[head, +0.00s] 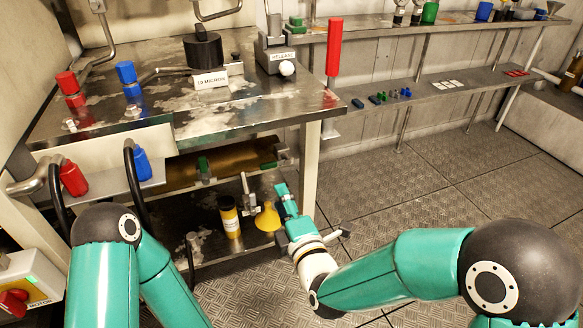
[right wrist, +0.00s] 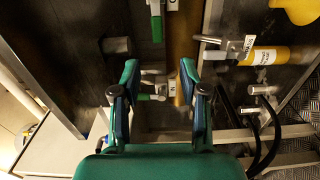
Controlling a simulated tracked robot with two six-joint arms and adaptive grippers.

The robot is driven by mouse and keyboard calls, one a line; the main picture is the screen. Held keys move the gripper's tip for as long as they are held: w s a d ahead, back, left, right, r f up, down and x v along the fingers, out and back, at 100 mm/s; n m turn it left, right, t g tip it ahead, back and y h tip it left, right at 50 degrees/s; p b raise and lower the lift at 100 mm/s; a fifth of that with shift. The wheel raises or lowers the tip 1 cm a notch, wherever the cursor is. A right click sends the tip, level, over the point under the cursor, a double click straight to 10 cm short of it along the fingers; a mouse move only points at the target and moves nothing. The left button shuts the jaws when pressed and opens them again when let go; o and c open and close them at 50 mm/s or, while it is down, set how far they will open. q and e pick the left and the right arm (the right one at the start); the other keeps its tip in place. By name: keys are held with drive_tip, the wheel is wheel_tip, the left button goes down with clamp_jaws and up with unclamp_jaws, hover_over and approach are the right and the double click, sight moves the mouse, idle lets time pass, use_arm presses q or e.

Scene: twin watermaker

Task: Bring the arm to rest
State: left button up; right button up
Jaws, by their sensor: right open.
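My right gripper (head: 284,203) is in front of the right end of the bench's lower shelf, beside a yellow funnel-shaped piece. My right arm (head: 405,268) reaches to it from the lower right. In the right wrist view the two fingers of the right gripper (right wrist: 159,76) stand apart with nothing held between them. A green-handled fitting (right wrist: 150,97) on a brass-coloured pipe shows beyond the fingers. My left arm (head: 105,265) shows at the lower left with its elbow bent, and its gripper is out of the picture.
The lower shelf holds a yellow bottle (head: 230,218) and the yellow funnel (head: 268,217). Open floor (head: 400,190) lies right.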

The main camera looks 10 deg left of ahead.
drive_tip(key=d+f+m+g+h, duration=0.4)
drive_tip(key=d+f+m+h, duration=0.2)
drive_tip(key=d+f, duration=1.4)
drive_tip(key=s+d+f+m+g, duration=0.2)
drive_tip(key=s+f+m+g, duration=0.4)
drive_tip(key=s+f+m, duration=0.5)
drive_tip(key=s+a+f+m+g+y, duration=0.1)
drive_tip(key=s+f+m+g, duration=0.2)
drive_tip(key=s, duration=0.4)
drive_tip(key=s+a+f+m+g+y, duration=0.1)
drive_tip(key=s+m+g, duration=0.1)
drive_tip(key=s+m, duration=0.4)
wheel_tip(320, 180, up, 38)
drive_tip(key=p, duration=3.7)
drive_tip(key=shift+s+n, duration=0.3)
drive_tip(key=shift+s, duration=0.05)
